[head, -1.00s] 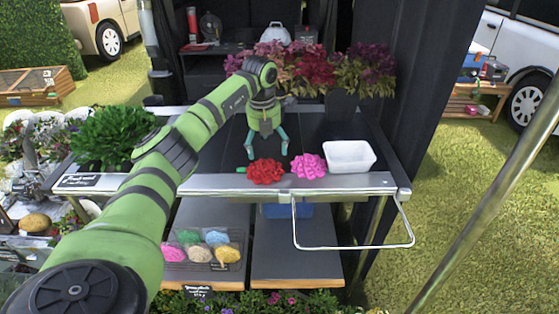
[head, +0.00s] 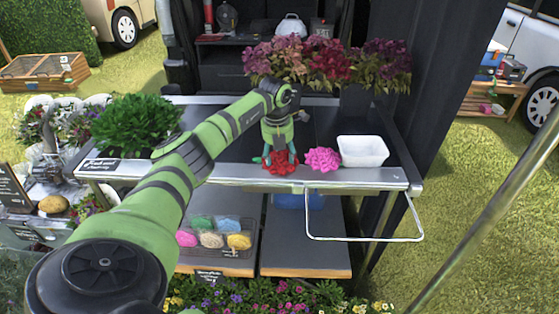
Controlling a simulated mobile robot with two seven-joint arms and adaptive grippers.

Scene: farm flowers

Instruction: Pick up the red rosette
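The red rosette (head: 281,167) lies on the dark cart top near its front metal edge. My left gripper (head: 280,157) points straight down over it, with its teal fingers on either side of the rosette. The fingertips are partly hidden by the rosette, and I cannot tell whether they touch it. A pink rosette (head: 323,159) lies just to the right. My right gripper is not in view.
A white tub (head: 362,150) stands on the cart's right side. Potted flowers (head: 325,62) stand behind, and a leafy green plant (head: 135,124) is at left. A tray of colored rosettes (head: 214,237) sits on the lower shelf. A metal handle (head: 365,238) juts from the front.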

